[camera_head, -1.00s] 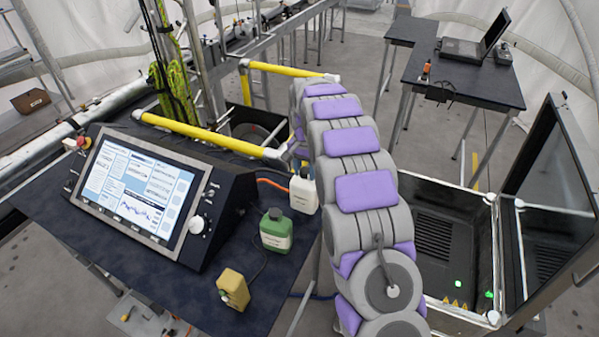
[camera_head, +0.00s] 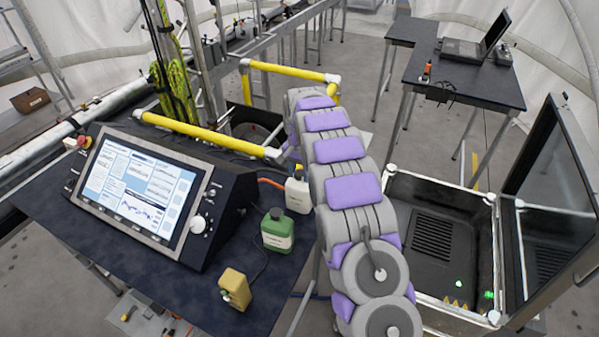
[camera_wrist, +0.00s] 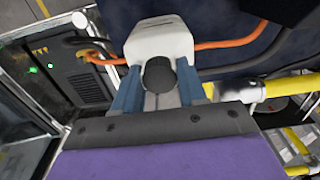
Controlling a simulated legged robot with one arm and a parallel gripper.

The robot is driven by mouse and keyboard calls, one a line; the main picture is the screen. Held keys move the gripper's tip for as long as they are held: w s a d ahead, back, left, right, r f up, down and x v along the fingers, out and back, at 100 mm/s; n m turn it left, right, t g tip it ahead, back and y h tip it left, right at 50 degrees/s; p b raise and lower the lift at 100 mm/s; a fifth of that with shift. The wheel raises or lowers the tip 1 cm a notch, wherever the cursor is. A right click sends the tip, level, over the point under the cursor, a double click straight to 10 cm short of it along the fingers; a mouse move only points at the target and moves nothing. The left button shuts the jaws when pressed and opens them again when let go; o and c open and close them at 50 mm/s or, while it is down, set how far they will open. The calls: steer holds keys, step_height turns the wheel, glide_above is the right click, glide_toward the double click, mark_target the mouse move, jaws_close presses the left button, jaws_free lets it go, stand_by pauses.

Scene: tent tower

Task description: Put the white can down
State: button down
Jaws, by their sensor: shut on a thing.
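The white can (camera_head: 298,193) is at the right edge of the dark table, just behind the green can and partly hidden by my arm. In the wrist view, the white can (camera_wrist: 160,38) is between the two blue fingers of my gripper (camera_wrist: 158,76), its dark cap towards the camera. My gripper is shut on it. I cannot tell whether the can's base touches the table (camera_head: 180,285).
An orange cable (camera_wrist: 235,42) runs by the white can. An open black case (camera_head: 440,230) is at right, a yellow rail (camera_head: 200,133) behind.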

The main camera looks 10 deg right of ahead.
steer(key=shift+a, duration=0.1)
steer(key=c, duration=1)
jaws_free()
steer(key=o, duration=0.4)
steer(key=shift+d, duration=0.2)
step_height(320, 180, up, 12)
steer(key=shift+s+a+r, duration=0.1)
